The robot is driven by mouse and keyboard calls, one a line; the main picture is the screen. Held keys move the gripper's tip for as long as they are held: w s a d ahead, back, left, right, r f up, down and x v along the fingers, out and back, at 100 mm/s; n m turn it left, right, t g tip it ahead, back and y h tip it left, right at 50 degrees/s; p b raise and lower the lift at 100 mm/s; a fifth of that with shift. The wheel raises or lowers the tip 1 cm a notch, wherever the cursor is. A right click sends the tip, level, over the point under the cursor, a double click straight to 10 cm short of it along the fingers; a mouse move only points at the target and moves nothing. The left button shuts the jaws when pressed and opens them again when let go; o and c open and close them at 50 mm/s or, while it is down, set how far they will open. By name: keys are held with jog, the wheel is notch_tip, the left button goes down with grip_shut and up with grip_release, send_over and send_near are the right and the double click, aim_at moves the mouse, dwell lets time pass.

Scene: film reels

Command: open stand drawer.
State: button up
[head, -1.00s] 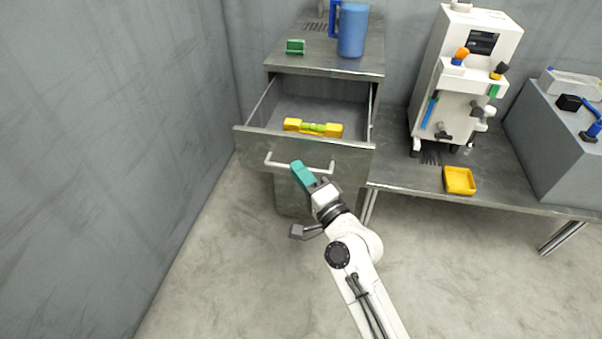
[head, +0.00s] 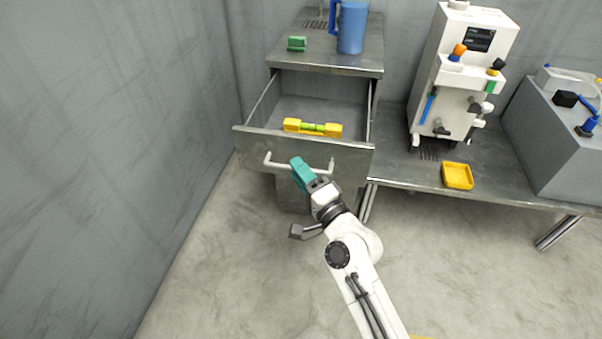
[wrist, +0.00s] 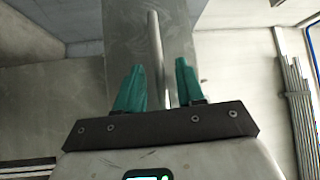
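The grey metal stand (head: 326,60) stands against the back wall. Its top drawer (head: 257,143) is pulled well out. The drawer's front carries a pale bar handle (head: 280,165). A yellow level with a green middle (head: 312,128) lies inside the drawer. In the wrist view the handle bar (wrist: 154,45) runs between the two fingers of my gripper (wrist: 159,75). The fingers are apart, with a gap visible on each side of the bar. My gripper hides part of the handle in the head view.
A blue pitcher (head: 352,30) and a green block (head: 297,44) sit on the stand. To the right, a low metal table (head: 400,165) holds a white machine (head: 462,75), a yellow tray (head: 457,176) and a grey box (head: 545,135). A wall (head: 110,150) stands left. The floor in front is clear.

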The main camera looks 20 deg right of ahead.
jog(key=b+v, duration=0.1)
jog(key=v, duration=0.9)
jog(key=shift+s, duration=0.45)
